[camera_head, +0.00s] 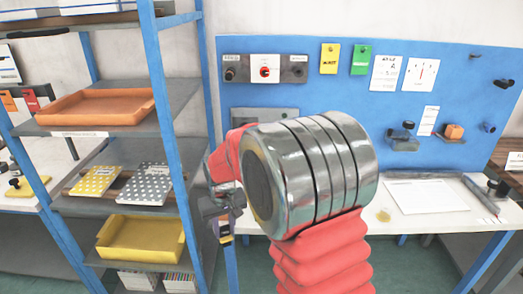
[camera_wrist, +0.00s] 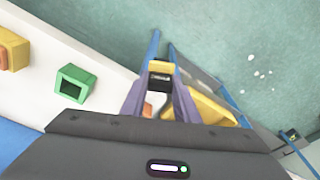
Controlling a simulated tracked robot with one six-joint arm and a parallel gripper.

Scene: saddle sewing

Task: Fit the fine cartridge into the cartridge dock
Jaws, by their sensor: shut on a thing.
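My gripper (camera_wrist: 161,100) is shut on a small dark cartridge with a yellow band (camera_wrist: 160,72), which sticks out past the purple fingertips. I cannot read whether it is the fine one. In the head view my gripper (camera_head: 225,222) hangs in front of the shelf's right post, with the cartridge (camera_head: 226,238) pointing down. The wrist view shows a green hollow block (camera_wrist: 75,83) on the white bench, apart from the cartridge. I cannot tell whether it is the cartridge dock. My arm hides much of the bench in the head view.
A blue-posted shelf at left holds an orange tray (camera_head: 62,119), patterned boxes (camera_head: 95,181) and a yellow tray (camera_head: 106,252). A blue pegboard (camera_head: 300,100) stands behind the white bench (camera_head: 440,222). A yellow block (camera_wrist: 14,46) is at the wrist view's left edge. Green floor lies below.

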